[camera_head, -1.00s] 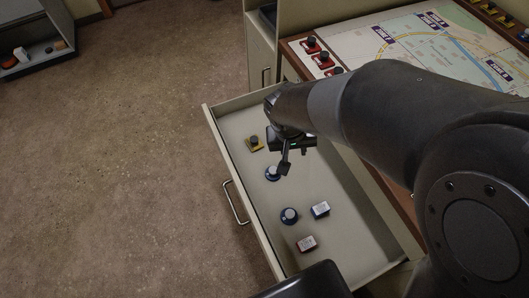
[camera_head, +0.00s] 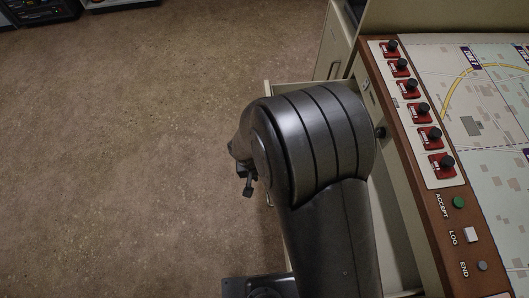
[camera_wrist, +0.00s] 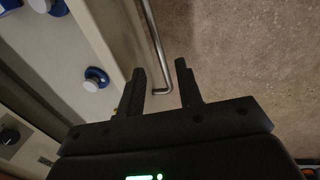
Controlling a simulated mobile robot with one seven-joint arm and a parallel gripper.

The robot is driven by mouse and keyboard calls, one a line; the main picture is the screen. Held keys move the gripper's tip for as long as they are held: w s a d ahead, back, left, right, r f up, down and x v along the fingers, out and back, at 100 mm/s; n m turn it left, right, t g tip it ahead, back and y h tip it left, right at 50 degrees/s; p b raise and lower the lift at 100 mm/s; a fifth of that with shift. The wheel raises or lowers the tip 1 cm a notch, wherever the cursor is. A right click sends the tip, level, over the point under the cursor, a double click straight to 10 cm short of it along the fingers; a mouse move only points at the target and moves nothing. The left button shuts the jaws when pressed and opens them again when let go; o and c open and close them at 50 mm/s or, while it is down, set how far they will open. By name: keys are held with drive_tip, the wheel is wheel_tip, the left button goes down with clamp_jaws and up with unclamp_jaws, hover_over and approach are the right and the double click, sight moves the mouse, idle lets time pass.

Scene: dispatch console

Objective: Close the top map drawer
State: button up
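The top map drawer is pulled out; in the head view its pale far rim (camera_head: 285,86) shows behind my arm, which hides most of it. In the wrist view I see its pale front wall (camera_wrist: 112,35) and part of its inside. The metal bar handle (camera_wrist: 157,50) runs down the picture outside that wall. My gripper (camera_wrist: 162,80) is open, with the lower end of the handle appearing between its two fingers. I cannot tell whether a finger touches it. In the head view the gripper (camera_head: 248,187) is left of the drawer, over the floor side.
Blue round pieces (camera_wrist: 95,78) lie inside the drawer. The console (camera_head: 440,205) with red switch blocks, buttons and a map stands to the right. A cabinet (camera_head: 335,45) stands behind. The carpet (camera_head: 120,150) on the left is clear.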

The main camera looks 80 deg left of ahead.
drive_tip(key=shift+w+f, duration=0.25)
drive_tip(key=shift+f, duration=0.9)
drive_tip(key=shift+w+f, duration=0.2)
drive_tip(key=shift+f, duration=0.9)
clamp_jaws()
